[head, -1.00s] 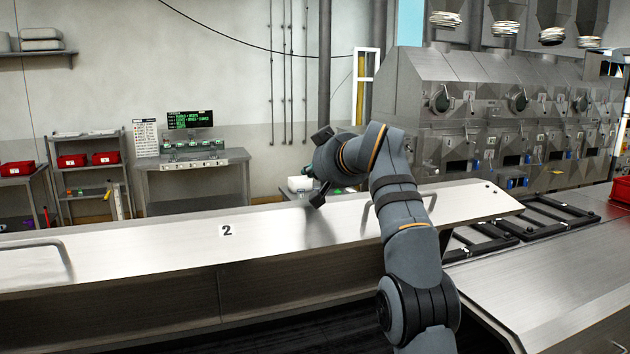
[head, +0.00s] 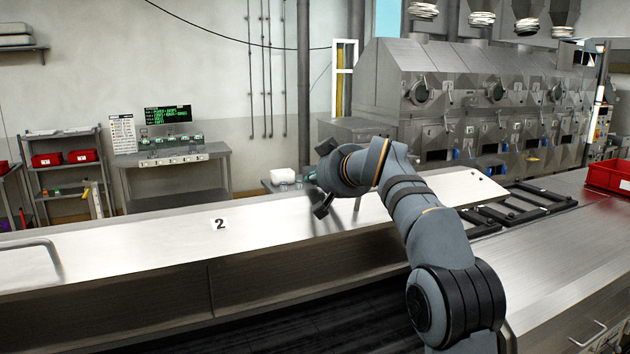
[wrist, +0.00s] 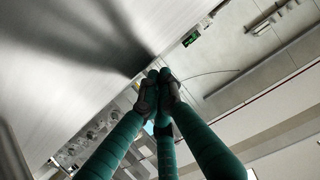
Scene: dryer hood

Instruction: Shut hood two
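Hood two is a long brushed-metal lid (head: 150,240) marked with a "2" label (head: 219,224). It is raised, with a dark opening (head: 300,325) below its front edge. A bar handle (head: 55,258) shows at its left end. My gripper (head: 311,178) is at the lid's far edge, right of the label, with my arm reaching across the lid. In the wrist view my gripper's green fingers (wrist: 160,78) come together at the tips with nothing visible between them. The lid's metal surface (wrist: 60,60) fills the upper left there. Whether the fingers touch the lid cannot be told.
A flat metal counter (head: 560,260) with a red bin (head: 608,175) lies to the right. Dark metal frames (head: 515,205) lie beside the lid. A desk with a screen (head: 168,114) and a shelf with red bins (head: 82,156) stand behind. Large metal machines (head: 470,100) stand at the back right.

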